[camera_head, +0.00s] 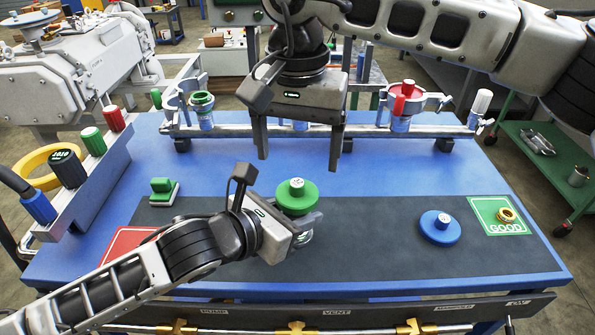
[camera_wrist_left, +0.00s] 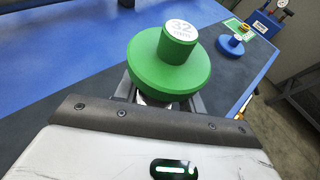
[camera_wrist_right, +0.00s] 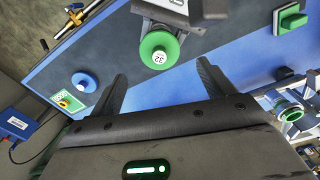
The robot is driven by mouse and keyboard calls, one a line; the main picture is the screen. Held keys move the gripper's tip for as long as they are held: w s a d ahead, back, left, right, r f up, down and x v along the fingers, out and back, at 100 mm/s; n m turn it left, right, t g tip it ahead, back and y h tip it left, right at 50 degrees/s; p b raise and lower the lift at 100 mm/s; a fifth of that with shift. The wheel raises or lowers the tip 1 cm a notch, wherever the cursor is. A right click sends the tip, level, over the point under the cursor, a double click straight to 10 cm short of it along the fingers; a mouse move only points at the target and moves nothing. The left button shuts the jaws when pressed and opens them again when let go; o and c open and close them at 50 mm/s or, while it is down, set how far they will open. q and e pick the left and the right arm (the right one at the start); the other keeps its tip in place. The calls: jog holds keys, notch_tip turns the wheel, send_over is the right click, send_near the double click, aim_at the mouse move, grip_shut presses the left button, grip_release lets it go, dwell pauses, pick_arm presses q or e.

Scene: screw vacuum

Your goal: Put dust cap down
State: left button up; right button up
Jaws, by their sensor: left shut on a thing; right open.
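A green dust cap (camera_head: 296,196) with a raised knob marked 32 mm is held over the dark mat; it fills the middle of the left wrist view (camera_wrist_left: 170,62). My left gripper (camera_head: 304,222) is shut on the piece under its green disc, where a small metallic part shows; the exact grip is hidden. My right gripper (camera_head: 298,160) is open and empty, pointing down above and behind the green cap. In the right wrist view the green cap (camera_wrist_right: 160,50) lies beyond its fingers, apart from them. A blue cap (camera_head: 440,228) rests on the mat to the right.
A green square (camera_head: 497,216) marked GOOD bears a brass ring (camera_head: 507,215). A red pad (camera_head: 128,245) is at the left, with a green block (camera_head: 163,190) behind it. A metal rail with fittings (camera_head: 400,105) spans the back. The mat (camera_head: 370,265) has bare room in the middle.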

aim_at(297, 181)
notch_tip(297, 181, up, 6)
jog(key=shift+r, duration=0.2)
pick_arm(q)
jog(key=o, duration=1.2)
jog(key=shift+o, duration=0.2)
